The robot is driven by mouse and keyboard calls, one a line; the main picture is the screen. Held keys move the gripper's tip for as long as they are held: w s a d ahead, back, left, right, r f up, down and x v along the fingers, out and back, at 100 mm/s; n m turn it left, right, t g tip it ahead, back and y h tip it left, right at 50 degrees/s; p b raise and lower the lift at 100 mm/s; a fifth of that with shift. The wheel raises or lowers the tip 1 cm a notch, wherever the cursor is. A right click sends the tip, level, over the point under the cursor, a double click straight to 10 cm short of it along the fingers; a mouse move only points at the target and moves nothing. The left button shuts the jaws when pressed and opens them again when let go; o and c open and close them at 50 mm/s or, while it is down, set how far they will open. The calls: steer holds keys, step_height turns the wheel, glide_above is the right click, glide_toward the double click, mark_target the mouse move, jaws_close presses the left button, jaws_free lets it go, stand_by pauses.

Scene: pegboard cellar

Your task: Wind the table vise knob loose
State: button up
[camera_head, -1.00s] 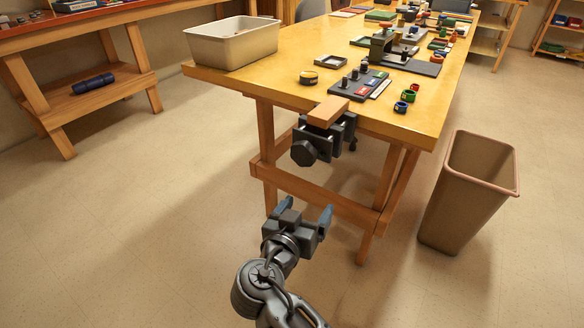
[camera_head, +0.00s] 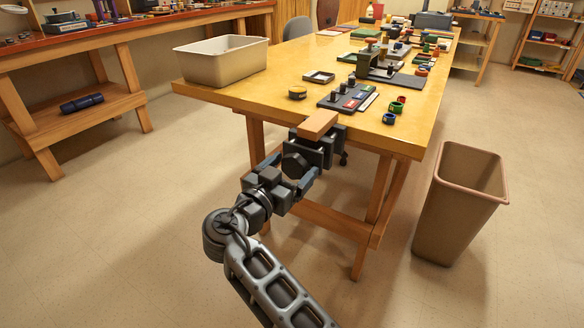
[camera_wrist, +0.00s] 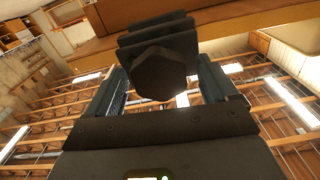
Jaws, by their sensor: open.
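The table vise (camera_head: 325,150) is dark grey and clamped to the near edge of the yellow workbench, with an orange-brown block (camera_head: 317,124) on top. Its faceted black knob (camera_head: 294,165) faces me. My gripper (camera_head: 287,172) is at the knob, with its blue-grey fingers apart on either side. In the wrist view the knob (camera_wrist: 160,74) sits between the two open fingers, near their tips. A gap shows beside the knob there, so the fingers do not appear to grip it.
The workbench (camera_head: 270,100) carries a beige bin (camera_head: 221,60), a dark peg block (camera_head: 343,96) and several small coloured rings near its edge. A brown waste bin (camera_head: 458,205) stands on the floor at right. The floor at left is clear.

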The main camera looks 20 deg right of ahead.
steer(key=shift+w+d, duration=0.15)
steer(key=shift+d, duration=0.05)
steer(key=c, duration=1)
steer(key=shift+o, duration=0.2)
